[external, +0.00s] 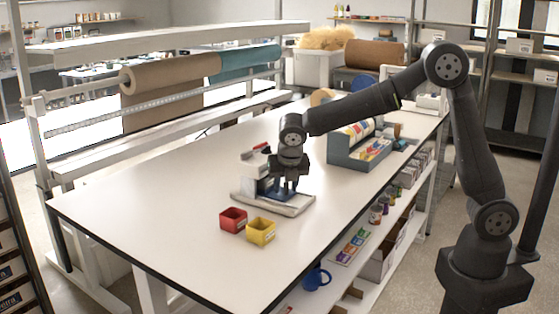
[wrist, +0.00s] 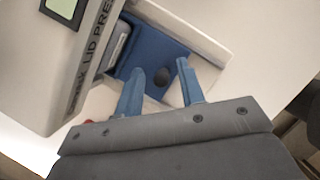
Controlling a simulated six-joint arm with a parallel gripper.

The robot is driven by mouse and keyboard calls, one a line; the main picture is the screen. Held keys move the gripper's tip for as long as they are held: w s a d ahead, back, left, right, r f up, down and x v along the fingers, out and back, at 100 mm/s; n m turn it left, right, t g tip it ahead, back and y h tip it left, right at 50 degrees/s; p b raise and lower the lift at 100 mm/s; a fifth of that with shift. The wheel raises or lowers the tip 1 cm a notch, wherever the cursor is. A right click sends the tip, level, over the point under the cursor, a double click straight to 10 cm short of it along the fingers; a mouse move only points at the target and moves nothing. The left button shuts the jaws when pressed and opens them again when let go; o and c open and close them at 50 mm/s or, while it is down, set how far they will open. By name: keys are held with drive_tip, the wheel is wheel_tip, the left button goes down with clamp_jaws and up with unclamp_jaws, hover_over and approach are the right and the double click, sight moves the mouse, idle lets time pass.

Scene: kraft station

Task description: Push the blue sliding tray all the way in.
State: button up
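The blue sliding tray (wrist: 150,45) extends out of the lid press (wrist: 85,70) in the wrist view. A dark round knob (wrist: 160,77) stands on the tray. In the external view the tray (external: 265,187) is a small blue patch, partly hidden by my gripper (external: 285,187). In the wrist view the two blue fingers of my gripper (wrist: 160,70) are apart, with the knob showing between their tips. Nothing is held between them. I cannot tell whether a finger touches the tray or knob.
The lid press stands on a pale base plate (external: 297,210) on the white table (external: 160,200). A red bin (external: 233,220) and a yellow bin (external: 261,232) sit in front of it. A grey-blue rack (external: 345,152) stands to the right. The table's left side is clear.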

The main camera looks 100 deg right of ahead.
drive_tip(key=shift+r, duration=0.1)
drive_tip(key=v, duration=1.7)
drive_tip(key=shift+a, duration=0.15)
drive_tip(key=x, duration=1.7)
drive_tip(key=shift+f, duration=0.2)
drive_tip(key=shift+s+r, duration=0.1)
